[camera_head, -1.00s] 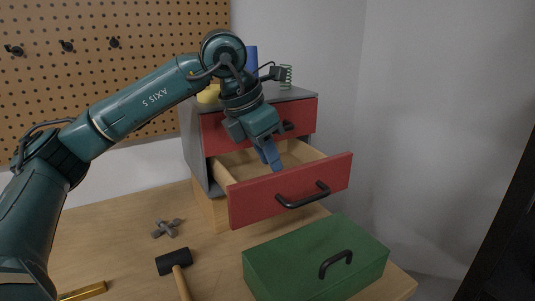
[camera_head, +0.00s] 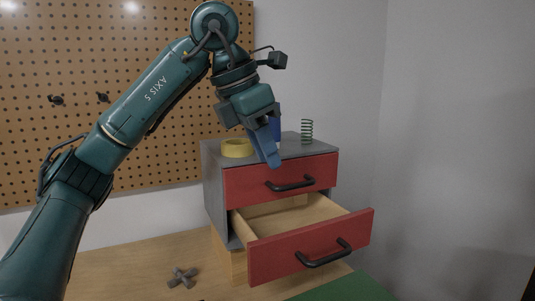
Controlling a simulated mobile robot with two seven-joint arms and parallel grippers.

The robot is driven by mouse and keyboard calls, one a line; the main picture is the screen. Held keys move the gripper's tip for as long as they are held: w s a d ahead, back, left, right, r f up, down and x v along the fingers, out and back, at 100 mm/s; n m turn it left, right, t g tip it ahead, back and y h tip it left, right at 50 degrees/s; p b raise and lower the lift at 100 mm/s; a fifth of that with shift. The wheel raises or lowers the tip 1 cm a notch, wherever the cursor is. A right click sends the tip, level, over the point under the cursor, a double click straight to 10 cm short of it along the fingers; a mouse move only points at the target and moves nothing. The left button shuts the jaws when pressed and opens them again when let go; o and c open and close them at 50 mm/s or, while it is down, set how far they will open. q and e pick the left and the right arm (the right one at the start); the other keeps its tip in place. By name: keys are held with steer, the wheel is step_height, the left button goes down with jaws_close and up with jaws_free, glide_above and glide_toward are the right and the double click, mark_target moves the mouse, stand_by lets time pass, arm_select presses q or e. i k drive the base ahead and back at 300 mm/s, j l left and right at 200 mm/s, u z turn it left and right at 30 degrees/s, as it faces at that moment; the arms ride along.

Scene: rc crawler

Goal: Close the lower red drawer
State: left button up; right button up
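The lower red drawer (camera_head: 312,247) is pulled well out of the grey cabinet (camera_head: 213,189), showing its wooden inside. Its front has a black handle (camera_head: 324,253). The upper red drawer (camera_head: 281,178) above it is shut, with its own black handle (camera_head: 290,184). My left gripper (camera_head: 272,162) hangs with blue fingers pointing down, overlapping the upper drawer's top edge in the picture, above the open drawer. The fingers overlap from this side, so their gap cannot be told. No contact with a drawer is visible. My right gripper is out of view.
A grey cross-shaped part (camera_head: 182,277) lies on the wooden table (camera_head: 130,270). A green box (camera_head: 345,288) is in front of the drawer.

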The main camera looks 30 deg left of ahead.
mark_target(297, 226)
steer(key=k+l, duration=0.2)
steer(key=k, duration=0.3)
steer(key=k+l, duration=0.2)
steer(key=k, duration=0.25)
